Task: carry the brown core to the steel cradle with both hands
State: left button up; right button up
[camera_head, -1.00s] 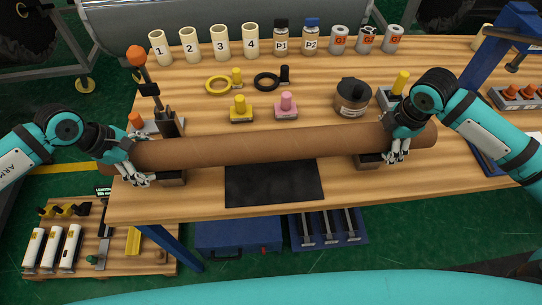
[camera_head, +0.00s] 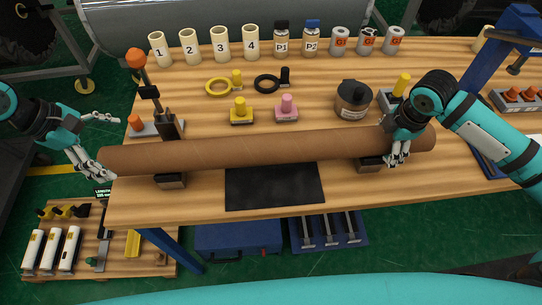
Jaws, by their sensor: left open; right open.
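The brown core (camera_head: 260,151) is a long tube lying across the front of the wooden table. It rests on two dark supports, a left one (camera_head: 170,181) and a right one (camera_head: 368,165). My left gripper (camera_head: 103,146) is open with fingers spread, just off the core's left end, above the table's left edge. My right gripper (camera_head: 398,150) is open and straddles the core near its right end, fingers hanging down its front side. A large grey metal body (camera_head: 230,20) stands behind the table; I cannot tell whether it is the steel cradle.
A black mat (camera_head: 275,187) lies in front of the core. A post with an orange knob (camera_head: 136,58) stands behind its left part. A blue frame (camera_head: 490,60) rises at right.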

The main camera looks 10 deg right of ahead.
pick_arm(q)
jog(key=shift+s+a+r, duration=0.1)
jog(key=shift+a+r, duration=0.05)
jog(key=shift+r, duration=0.15)
pick_arm(e)
jog(key=shift+f, duration=0.1)
jog(key=shift+r, duration=0.2)
jog(key=r, duration=0.4)
jog(key=s+r, duration=0.1)
jog(key=r, duration=0.2)
jog(key=s+r, duration=0.1)
jog(key=r, duration=0.3)
jog(key=shift+s+r, duration=0.15)
jog(key=shift+r, duration=0.15)
pick_arm(q)
jog(key=shift+r, duration=0.1)
pick_arm(e)
jog(key=shift+s+f, duration=0.1)
